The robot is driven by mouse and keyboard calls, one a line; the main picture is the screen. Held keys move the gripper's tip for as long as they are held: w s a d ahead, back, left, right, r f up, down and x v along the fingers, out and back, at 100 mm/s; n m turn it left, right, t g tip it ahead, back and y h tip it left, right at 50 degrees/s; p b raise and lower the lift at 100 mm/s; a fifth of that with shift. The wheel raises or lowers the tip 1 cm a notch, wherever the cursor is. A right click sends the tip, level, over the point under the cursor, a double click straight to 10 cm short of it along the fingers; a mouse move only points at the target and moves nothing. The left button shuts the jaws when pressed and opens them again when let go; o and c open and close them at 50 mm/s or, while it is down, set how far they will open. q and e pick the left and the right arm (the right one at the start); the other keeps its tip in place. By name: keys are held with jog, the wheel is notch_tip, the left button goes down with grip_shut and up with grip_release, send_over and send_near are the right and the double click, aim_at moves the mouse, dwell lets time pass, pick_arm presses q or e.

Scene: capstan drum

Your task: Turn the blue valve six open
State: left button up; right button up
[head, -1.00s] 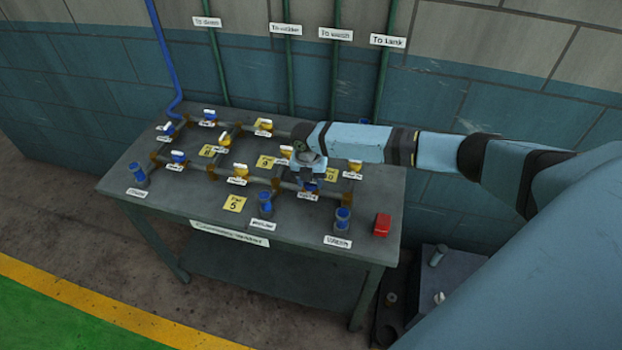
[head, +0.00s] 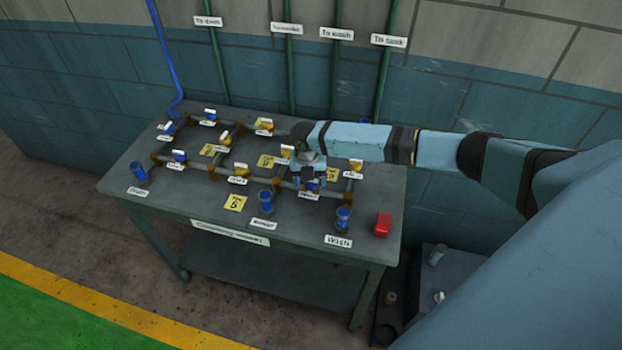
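My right gripper (head: 308,179) points down over the front right of the pipe grid on the bench. A blue valve (head: 313,186) shows just below and beside its fingers, partly hidden by them. I cannot tell whether the fingers touch it or whether they are open or shut. Other blue valves are at the left pipe (head: 168,128), the back left (head: 210,115) and the left middle (head: 179,156). The valve labels are too small to read, so I cannot tell which is valve six. My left gripper is not in view.
Yellow valves (head: 238,170) stand among the blue ones on the grey bench (head: 285,236). Blue cups (head: 343,214) stand along its front, and a red box (head: 382,224) is at the right. A dark bin (head: 428,275) with loose parts is on the floor. The front left floor is clear.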

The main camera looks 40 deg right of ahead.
notch_tip(320, 180, up, 14)
jog(key=b, duration=0.2)
jog(key=shift+w+a+f, duration=0.15)
jog(key=shift+w+a, duration=0.15)
jog(key=shift+a, duration=0.15)
dwell(0.4)
jog(key=s+a+f+m+t+y, duration=0.3)
jog(key=s+a+f+m, duration=0.25)
jog(key=a+f, duration=0.3)
jog(key=s+a+f+m+t+y, duration=0.2)
jog(key=s+a+f+m, duration=0.4)
jog(key=a, duration=0.4)
jog(key=s+d+f+m+t, duration=0.1)
jog(key=s+f+m+t, duration=0.1)
jog(key=s+m, duration=0.5)
jog(key=s+d+f+m+t+h, duration=0.1)
jog(key=s+m+t, duration=0.3)
jog(key=s+m, duration=0.3)
jog(key=shift+s+d+f, duration=0.35)
jog(key=shift+s+f, duration=0.05)
jog(key=shift+s, duration=0.85)
